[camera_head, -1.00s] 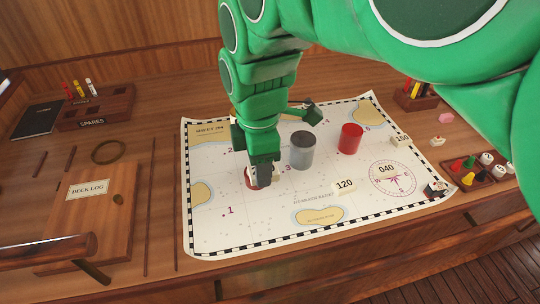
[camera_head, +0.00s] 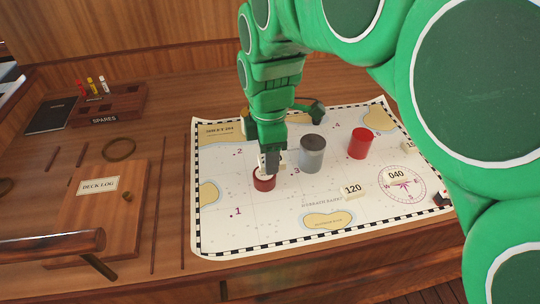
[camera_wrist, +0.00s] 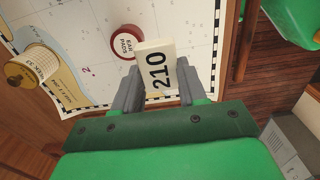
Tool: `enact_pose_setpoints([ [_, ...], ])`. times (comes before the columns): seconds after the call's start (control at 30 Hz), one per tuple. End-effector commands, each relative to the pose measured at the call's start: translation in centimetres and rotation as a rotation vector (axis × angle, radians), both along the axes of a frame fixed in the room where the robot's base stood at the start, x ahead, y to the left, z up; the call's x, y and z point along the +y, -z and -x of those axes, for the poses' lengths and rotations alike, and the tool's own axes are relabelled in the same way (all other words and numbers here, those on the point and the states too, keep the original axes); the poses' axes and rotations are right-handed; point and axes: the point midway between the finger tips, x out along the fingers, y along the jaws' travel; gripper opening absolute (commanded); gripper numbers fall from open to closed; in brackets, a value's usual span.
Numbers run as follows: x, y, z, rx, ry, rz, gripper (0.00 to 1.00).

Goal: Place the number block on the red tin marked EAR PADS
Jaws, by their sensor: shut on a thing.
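In the head view the block shows as a small pale patch under the jaws. The red tin marked EAR PADS (camera_head: 264,184) stands upright on the chart just below the gripper, its top partly hidden by the jaws and block. In the wrist view the tin (camera_wrist: 117,34) shows its white labelled top just past the block's upper left edge. I cannot tell whether block and tin touch.
A grey tin (camera_head: 312,155) and an unlabelled-looking red tin (camera_head: 362,144) stand to the right on the chart (camera_head: 270,226). A 120 block (camera_head: 352,191) lies nearer the front. A deck log (camera_head: 97,215) and SPARES rack (camera_head: 104,110) are at left.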

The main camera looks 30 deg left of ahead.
Motion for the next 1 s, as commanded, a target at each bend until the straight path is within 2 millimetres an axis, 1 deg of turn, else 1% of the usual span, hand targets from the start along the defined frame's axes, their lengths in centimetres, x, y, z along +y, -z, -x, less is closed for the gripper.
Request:
enact_pose_setpoints([
  [0.13, 1.3, 0.9, -1.1, 0.000, 0.001, 0.000, 0.13],
  [0.3, 2.6, 3.1, -2.2, 0.001, 0.001, 0.001, 0.13],
  [0.5, 3.9, 5.1, -3.2, 0.001, 0.001, 0.000, 0.13],
  [0.6, 4.2, 5.7, -3.5, 0.001, 0.001, 0.001, 0.13],
  [0.87, 4.7, 6.5, -3.9, 0.001, 0.001, 0.001, 0.13],
  [0.93, 4.9, 7.0, -4.1, 0.001, 0.001, 0.001, 0.13],
  [1.0, 4.8, 8.0, -4.1, 0.001, 0.000, 0.001, 0.13],
])
